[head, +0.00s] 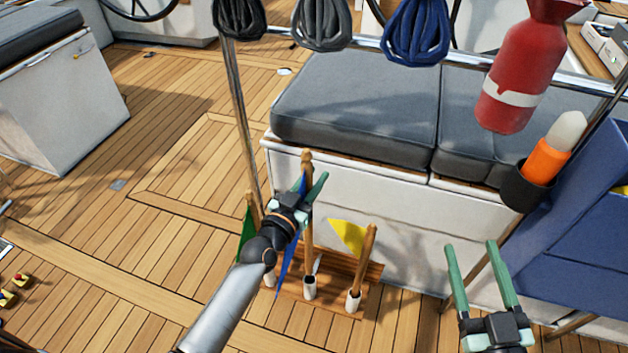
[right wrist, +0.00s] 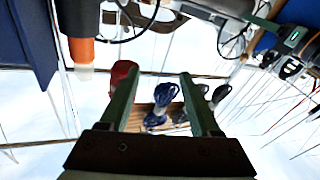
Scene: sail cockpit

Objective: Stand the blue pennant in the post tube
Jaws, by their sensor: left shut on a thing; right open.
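The blue pennant (head: 287,262) has a wooden staff with a rounded top, and its blue cloth hangs partly behind my left arm. My left gripper (head: 310,193) is shut on its upper staff and holds it near upright. The staff's lower end meets the middle white tube (head: 309,290) in the picture; I cannot tell whether it is inside or just above. A green pennant (head: 246,228) stands to the left, partly hidden by my arm. A yellow pennant (head: 347,236) leans slightly in the right tube (head: 353,301). My right gripper (head: 471,246) is open and empty, also in the right wrist view (right wrist: 158,76).
The tubes stand on a wooden base (head: 335,290) beside the white bench with grey cushions (head: 355,105). A blue folded chair (head: 575,235) stands at right.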

